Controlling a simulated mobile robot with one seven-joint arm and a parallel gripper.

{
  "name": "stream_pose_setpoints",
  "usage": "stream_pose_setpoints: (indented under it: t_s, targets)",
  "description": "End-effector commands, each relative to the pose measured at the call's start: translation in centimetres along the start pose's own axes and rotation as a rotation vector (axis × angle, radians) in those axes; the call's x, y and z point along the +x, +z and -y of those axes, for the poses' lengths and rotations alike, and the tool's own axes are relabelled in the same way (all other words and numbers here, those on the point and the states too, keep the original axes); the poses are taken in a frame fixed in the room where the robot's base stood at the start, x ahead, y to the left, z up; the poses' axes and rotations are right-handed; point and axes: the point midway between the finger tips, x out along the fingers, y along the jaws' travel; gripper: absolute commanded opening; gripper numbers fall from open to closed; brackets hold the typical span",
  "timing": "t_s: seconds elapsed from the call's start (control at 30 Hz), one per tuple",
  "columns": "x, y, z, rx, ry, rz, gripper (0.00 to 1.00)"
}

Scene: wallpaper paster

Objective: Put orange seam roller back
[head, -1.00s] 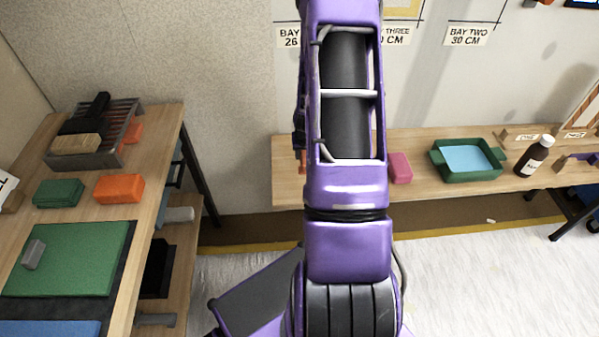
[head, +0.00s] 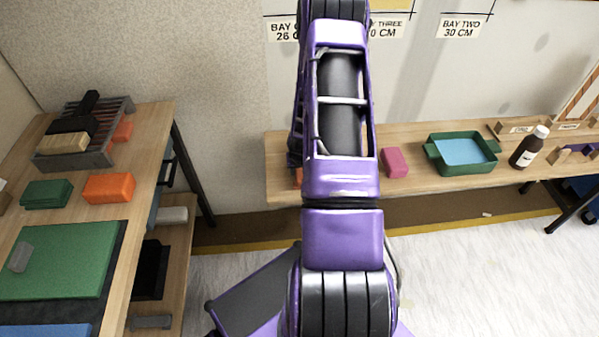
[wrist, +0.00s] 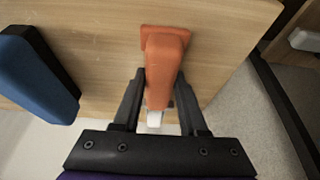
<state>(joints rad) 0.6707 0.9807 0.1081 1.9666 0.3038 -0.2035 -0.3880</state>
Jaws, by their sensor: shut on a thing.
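An orange tool, which looks like the seam roller (wrist: 164,68), shows in the wrist view with a small white part at its near end. My gripper (wrist: 160,112) is shut on it, one dark finger on each side. The tool is over the wooden bench top near its edge and corner; I cannot tell whether it touches the wood. In the head view my purple arm hides the gripper and most of the tool; a small orange patch shows left of the arm at the back bench (head: 283,172).
A blue block-like thing (wrist: 35,75) is left of the gripper. On the back bench are a pink block (head: 395,162), a green tray (head: 482,168) and a brown bottle (head: 529,148). The left table holds orange (head: 108,187) and green (head: 46,193) blocks and a rack (head: 120,118).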

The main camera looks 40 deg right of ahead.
Motion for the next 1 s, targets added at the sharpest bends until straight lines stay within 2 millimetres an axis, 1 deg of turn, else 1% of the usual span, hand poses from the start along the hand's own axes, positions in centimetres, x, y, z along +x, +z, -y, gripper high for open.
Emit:
stream_pose_setpoints:
  t_s: [0.03, 0.27, 0.47, 0.5, 0.63, 1.0]
  targets:
    - [0.42, 0.10, 0.02, 0.000, 0.000, -0.001, 0.00]
    - [0.34, 0.05, 0.03, 0.000, 0.000, -0.002, 0.00]
    - [0.96, 0.34, 0.02, 0.000, 0.000, -0.001, 0.00]
    - [0.85, 0.34, 0.02, 0.001, 0.000, 0.000, 0.48]
    - [0.84, 0.34, 0.02, 0.000, 0.000, 0.000, 0.71]
    - [0.62, 0.21, 0.03, 0.000, -0.001, -0.001, 0.72]
